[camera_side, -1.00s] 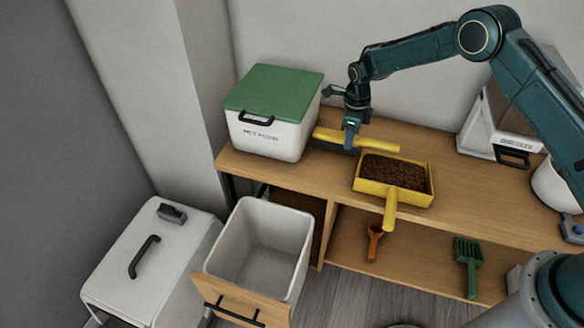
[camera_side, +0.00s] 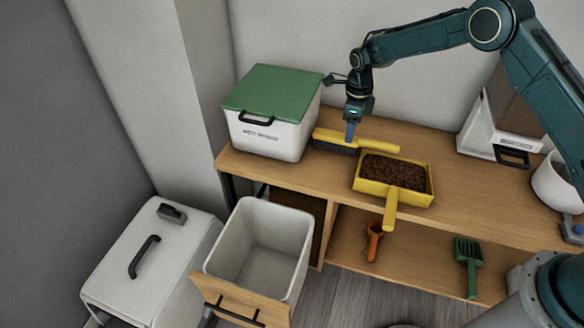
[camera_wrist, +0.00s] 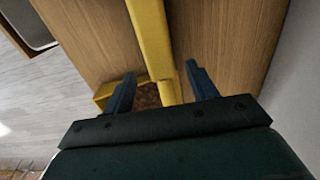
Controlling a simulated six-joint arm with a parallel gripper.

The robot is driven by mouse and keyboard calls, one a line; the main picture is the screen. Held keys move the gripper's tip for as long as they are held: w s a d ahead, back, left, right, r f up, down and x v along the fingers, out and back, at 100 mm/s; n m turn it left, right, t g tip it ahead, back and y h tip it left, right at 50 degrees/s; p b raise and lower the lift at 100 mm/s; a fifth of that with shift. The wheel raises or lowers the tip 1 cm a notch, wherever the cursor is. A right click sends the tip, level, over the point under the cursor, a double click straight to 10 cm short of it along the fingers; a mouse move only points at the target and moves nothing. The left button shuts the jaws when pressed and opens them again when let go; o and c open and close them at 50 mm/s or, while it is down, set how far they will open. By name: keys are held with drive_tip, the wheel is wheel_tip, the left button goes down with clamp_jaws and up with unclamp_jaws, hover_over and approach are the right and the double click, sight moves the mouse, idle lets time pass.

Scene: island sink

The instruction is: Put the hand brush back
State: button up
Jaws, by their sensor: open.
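The hand brush (camera_side: 374,145), yellow with dark bristles, lies on the wooden counter beside the green-lidded bin. My gripper (camera_side: 351,137) is open just above it, fingers pointing down. In the wrist view, the yellow brush (camera_wrist: 150,42) runs between the two open fingers of my gripper (camera_wrist: 162,82), with space on both sides. The side view does not clearly show whether the fingers touch it. A yellow dustpan (camera_side: 391,206) full of brown granules sits close by at the counter's front edge, its handle hanging over.
The white bin with a green lid (camera_side: 271,88) stands left of the brush. An open pull-out bin (camera_side: 262,228) is below. A white container (camera_side: 492,125) and a bowl (camera_side: 556,186) are at right.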

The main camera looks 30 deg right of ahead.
wheel_tip(320, 180, up, 9)
drive_tip(key=shift+f, duration=0.15)
idle(0.5)
drive_tip(key=s+d+r+n+t, duration=0.1)
drive_tip(key=s+r+n, duration=0.6)
drive_tip(key=s+r, duration=0.3)
drive_tip(key=s+d+r+n+t, duration=0.1)
drive_tip(key=s+r+n+t, duration=0.1)
drive_tip(key=s+r+n, duration=0.75)
drive_tip(key=s+r+n+t, duration=0.1)
drive_tip(key=s+n, duration=0.4)
drive_tip(key=s, duration=0.5)
drive_tip(key=s+d+r+n+t, duration=0.1)
drive_tip(key=s+n, duration=0.4)
drive_tip(key=s, duration=0.6)
drive_tip(key=shift+s+d+t, duration=0.2)
drive_tip(key=shift+d+t, duration=0.1)
